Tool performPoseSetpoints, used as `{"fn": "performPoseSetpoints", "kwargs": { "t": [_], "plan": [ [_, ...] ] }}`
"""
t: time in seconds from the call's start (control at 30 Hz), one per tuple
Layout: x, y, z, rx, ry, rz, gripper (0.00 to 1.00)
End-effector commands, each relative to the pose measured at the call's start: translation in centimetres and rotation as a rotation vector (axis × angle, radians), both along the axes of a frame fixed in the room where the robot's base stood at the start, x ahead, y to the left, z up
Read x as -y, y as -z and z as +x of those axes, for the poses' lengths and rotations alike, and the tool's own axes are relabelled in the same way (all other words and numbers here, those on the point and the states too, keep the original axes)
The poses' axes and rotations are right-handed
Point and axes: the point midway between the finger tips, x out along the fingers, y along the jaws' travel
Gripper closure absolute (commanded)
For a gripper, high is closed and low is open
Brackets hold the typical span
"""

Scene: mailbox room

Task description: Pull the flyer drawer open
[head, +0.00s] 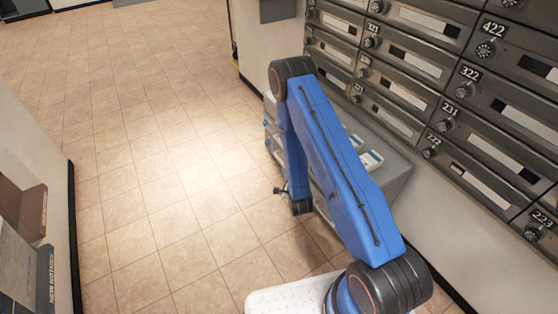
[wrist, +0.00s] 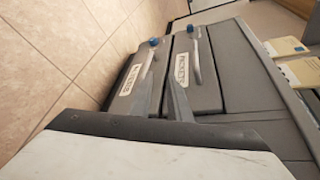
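The grey drawer unit (head: 400,165) stands against the wall under the mailboxes, partly hidden behind my arm. In the wrist view two drawer fronts show side by side, each with a label, a silver bar handle and a blue knob. The left label (wrist: 133,78) is blurred and seems to read FLYERS; the right label (wrist: 181,67) seems to read PACKETS. Both drawers look shut. My gripper (wrist: 167,82) is open, its two fingers apart and pointing at the fronts. The left finger is close to the left drawer's handle (wrist: 145,68); whether they touch I cannot tell.
Pale booklets (wrist: 287,47) lie on top of the unit; they also show in the head view (head: 371,159). Rows of numbered mailboxes (head: 480,130) line the right wall. The tiled floor (head: 150,160) left of the unit is clear. A wall with a brown holder (head: 22,205) stands at far left.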

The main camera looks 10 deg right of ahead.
Motion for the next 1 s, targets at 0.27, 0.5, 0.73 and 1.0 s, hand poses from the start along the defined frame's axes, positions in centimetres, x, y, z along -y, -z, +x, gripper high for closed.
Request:
{"fn": "performPoseSetpoints", "kwargs": {
  "t": [0.27,0.5,0.73,1.0],
  "plan": [
    [-0.1,3.4,-2.5,0.051,0.021,0.098,0.83],
    [0.0,3.9,-1.8,0.065,0.023,0.114,0.83],
    [0.0,4.6,1.8,0.065,0.023,0.113,0.83],
    [0.0,5.7,6.4,0.065,0.023,0.113,0.83]
  ]
}}
